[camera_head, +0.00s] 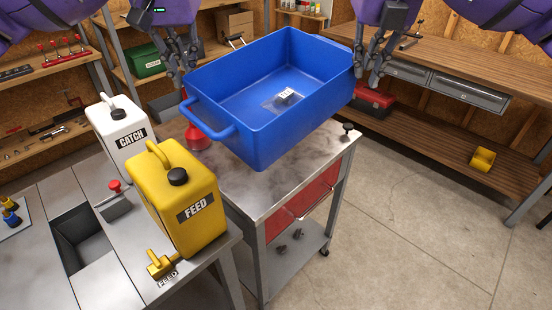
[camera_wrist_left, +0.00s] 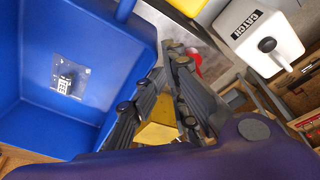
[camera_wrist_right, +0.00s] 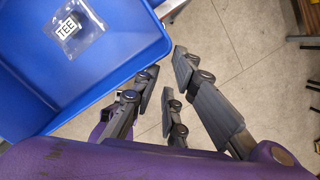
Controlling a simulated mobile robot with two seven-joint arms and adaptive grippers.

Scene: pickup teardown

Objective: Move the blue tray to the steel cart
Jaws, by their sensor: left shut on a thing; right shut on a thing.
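The blue tray (camera_head: 215,130) is over the steel cart (camera_head: 285,180) in the head view, set at an angle to the cart top; I cannot tell whether its underside touches it. A clear bag with a white labelled item (camera_head: 285,96) lies in the tray. My left gripper (camera_head: 184,72) is shut on the tray at its left back side, and my right gripper (camera_head: 366,72) is shut on it at its right side. The tray fills the left of the left wrist view (camera_wrist_left: 70,120) and the upper left of the right wrist view (camera_wrist_right: 110,65). The exact grip contacts are hard to see.
A yellow FEED jug (camera_head: 185,200) and a white CATCH jug (camera_head: 118,130) stand on the bench at left, close to the cart. A red funnel (camera_head: 197,135) is beside the tray. A black knob (camera_head: 348,130) is at the cart's right corner. Open floor lies at right.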

